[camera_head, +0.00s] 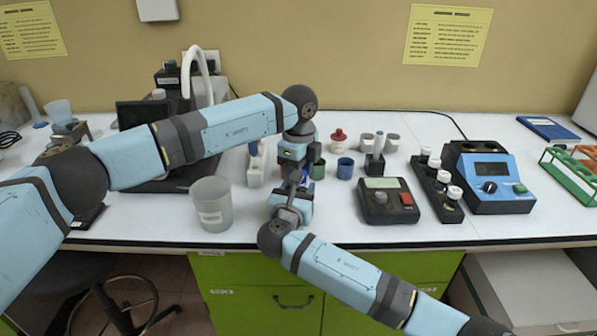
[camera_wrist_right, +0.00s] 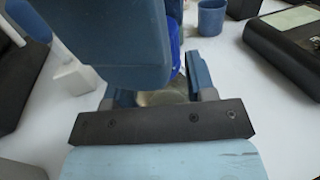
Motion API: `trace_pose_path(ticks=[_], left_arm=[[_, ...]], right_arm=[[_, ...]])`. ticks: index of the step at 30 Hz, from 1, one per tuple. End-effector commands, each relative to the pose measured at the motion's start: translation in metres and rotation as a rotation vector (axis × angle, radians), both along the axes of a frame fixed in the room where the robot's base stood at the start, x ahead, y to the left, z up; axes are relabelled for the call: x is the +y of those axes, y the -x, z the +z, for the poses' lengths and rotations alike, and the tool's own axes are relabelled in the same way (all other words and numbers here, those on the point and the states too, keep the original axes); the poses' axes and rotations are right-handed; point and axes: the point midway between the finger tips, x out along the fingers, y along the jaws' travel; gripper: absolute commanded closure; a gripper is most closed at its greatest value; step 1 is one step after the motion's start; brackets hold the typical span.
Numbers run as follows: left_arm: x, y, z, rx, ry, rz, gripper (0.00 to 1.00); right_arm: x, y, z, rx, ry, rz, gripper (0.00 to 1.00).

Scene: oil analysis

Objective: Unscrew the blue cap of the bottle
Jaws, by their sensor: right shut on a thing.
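My right gripper (camera_head: 294,193) is at the front middle of the table, shut on the bottle. In the right wrist view a pale, yellowish part of the bottle (camera_wrist_right: 162,98) shows between its fingers; the rest is hidden. A bright blue patch, likely the blue cap (camera_wrist_right: 175,55), shows just above, behind my left gripper. My left gripper (camera_head: 295,160) points down from above, right over my right gripper. Its fingertips and whether it grips the cap are hidden.
A translucent beaker (camera_head: 212,205) stands left of the grippers near the front edge. A white-and-blue object (camera_head: 255,165) stands left.

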Motion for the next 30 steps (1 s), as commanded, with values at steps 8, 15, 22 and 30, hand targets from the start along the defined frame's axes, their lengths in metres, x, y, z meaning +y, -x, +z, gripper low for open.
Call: trace_pose_path(ticks=[8, 15, 22, 30], left_arm=[[0.0004, -0.0002, 0.0000, 0.000, 0.000, 0.111, 0.89], [0.0004, -0.0002, -0.0001, 0.000, -0.001, 0.113, 0.89], [0.0004, -0.0002, 0.0003, 0.000, 0.000, 0.112, 0.89], [0.0004, -0.0003, 0.0076, 0.000, -0.001, 0.111, 0.89]], right_arm=[[-0.0002, 0.0001, -0.0001, 0.000, 0.000, 0.000, 1.00], [-0.0001, 0.0000, 0.0000, 0.000, 0.000, 0.000, 1.00], [-0.0001, 0.0000, 0.0000, 0.000, 0.000, 0.000, 1.00], [-0.0001, 0.0000, 0.0000, 0.000, 0.000, 0.000, 1.00]])
